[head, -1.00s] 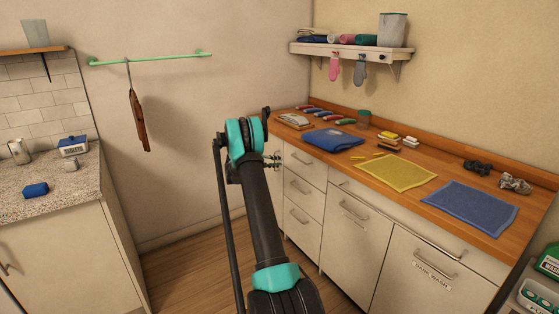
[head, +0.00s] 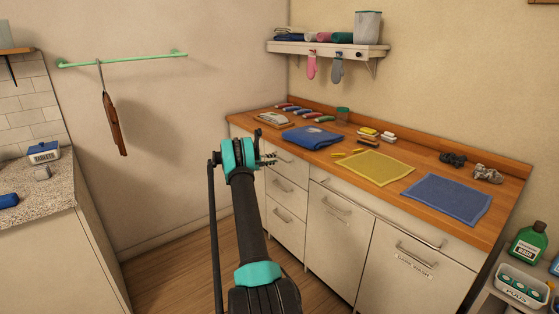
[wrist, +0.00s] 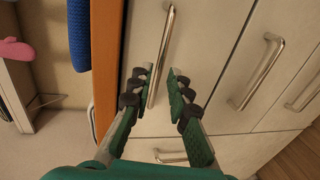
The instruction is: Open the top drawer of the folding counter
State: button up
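The counter (head: 440,170) has a wooden top and pale fronts, with a stack of drawers at its left end. The top drawer (head: 296,171) looks shut. Its metal bar handle (wrist: 161,50) shows in the wrist view, beside the orange edge of the counter top (wrist: 103,60). My gripper (head: 269,158) is in front of this drawer and partly hides it in the head view. In the wrist view my gripper (wrist: 158,82) is open, with dark ridged fingertips on either side of the handle's near end. I cannot tell whether they touch it.
The middle drawer handle (head: 283,184) and bottom drawer handle (head: 282,214) are below. A speckled counter (head: 40,190) stands at left, with bare floor between.

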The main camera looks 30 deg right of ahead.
jog(key=shift+x, duration=2.4)
grip_shut()
